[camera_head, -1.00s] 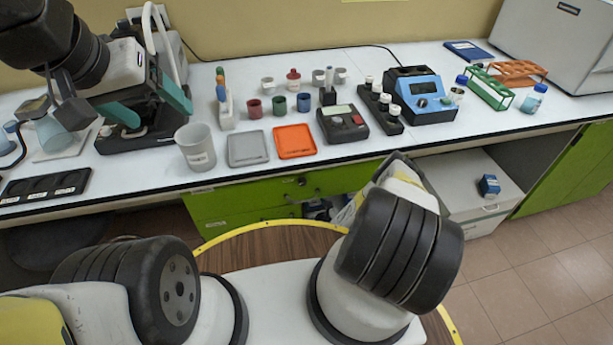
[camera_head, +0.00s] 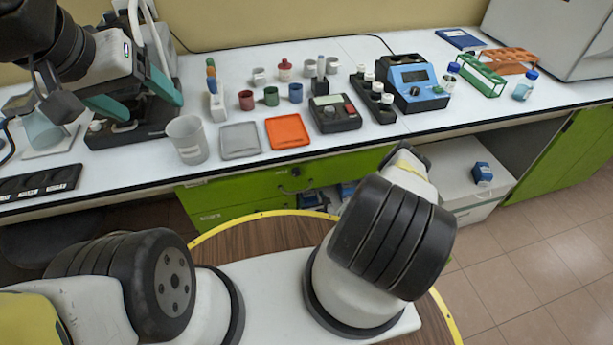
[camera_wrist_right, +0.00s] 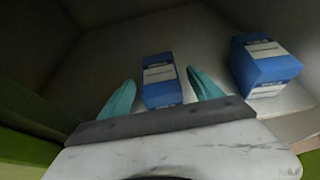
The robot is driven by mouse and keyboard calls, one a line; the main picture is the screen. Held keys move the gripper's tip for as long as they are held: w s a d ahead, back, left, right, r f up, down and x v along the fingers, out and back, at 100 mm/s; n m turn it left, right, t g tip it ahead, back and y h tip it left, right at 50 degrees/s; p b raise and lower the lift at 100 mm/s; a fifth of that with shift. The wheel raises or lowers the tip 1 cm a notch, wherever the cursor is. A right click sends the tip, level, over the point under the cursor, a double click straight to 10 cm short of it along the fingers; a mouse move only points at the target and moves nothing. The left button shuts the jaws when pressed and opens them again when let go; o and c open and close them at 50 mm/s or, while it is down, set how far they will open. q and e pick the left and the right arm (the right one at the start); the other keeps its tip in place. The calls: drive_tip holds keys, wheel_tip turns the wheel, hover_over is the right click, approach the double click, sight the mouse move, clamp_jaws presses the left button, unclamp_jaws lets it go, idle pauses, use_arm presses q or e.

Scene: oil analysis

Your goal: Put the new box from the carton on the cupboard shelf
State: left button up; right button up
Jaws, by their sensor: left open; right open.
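My right gripper (camera_wrist_right: 162,92) is open in the right wrist view, its teal fingers on either side of a blue box (camera_wrist_right: 162,78) with a white label. I cannot tell whether they touch it. A second blue box (camera_wrist_right: 264,65) stands to the right, outside the fingers. Both are in a dark space with green edges, apparently the cupboard. In the head view my right gripper is hidden beyond its arm. Another blue box (camera_head: 482,174) sits on a white container (camera_head: 464,160) under the bench. My left gripper (camera_head: 135,100) is open above the bench at the left.
The green cupboard front (camera_head: 250,190) lies below the bench edge, with its opening partly behind my right arm. On the bench stand a grey beaker (camera_head: 187,140), a grey tray (camera_head: 240,141), an orange tray (camera_head: 288,131), small cups, instruments and tube racks. Open floor lies at the right.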

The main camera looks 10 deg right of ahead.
drive_tip(key=v, duration=0.7)
drive_tip(key=shift+s, duration=0.35)
drive_tip(key=shift+s+r, duration=0.1)
drive_tip(key=shift+r, duration=0.05)
